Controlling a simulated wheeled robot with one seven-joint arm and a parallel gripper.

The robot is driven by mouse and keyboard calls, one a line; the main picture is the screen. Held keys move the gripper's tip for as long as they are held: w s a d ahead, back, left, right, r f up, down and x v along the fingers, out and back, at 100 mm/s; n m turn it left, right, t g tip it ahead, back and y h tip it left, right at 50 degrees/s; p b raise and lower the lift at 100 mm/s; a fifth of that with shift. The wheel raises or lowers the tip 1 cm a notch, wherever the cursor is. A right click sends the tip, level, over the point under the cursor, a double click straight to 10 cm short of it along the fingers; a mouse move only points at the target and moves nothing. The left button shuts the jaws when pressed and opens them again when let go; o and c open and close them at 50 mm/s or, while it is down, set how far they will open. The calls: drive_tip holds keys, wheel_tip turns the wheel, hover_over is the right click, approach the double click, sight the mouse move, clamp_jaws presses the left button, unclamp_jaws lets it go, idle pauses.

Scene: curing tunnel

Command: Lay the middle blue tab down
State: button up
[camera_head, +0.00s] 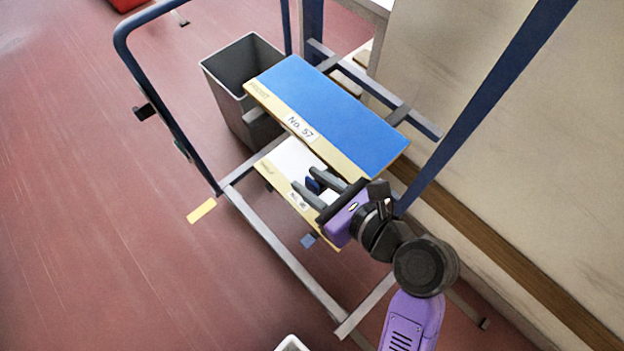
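A small dark blue tab (313,185) shows at the lower white-topped board (290,155), between the fingers of my gripper. It seems to stand up, but the fingers partly hide it. My gripper (303,177) reaches in from the right, over this board. Its two grey fingers are apart, with some gap showing around the tab; I cannot tell whether either finger touches it. A second small blue piece (308,240) shows lower, below the board's front edge. I cannot make out which tab is the middle one.
A blue-topped board (335,108) marked No. 57 lies above and behind the gripper, close to it. A blue and grey frame (285,255) surrounds the boards. A grey bin (225,75) stands behind left. A wall (470,100) is at right; red floor (100,230) lies open left.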

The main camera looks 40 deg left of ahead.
clamp_jaws()
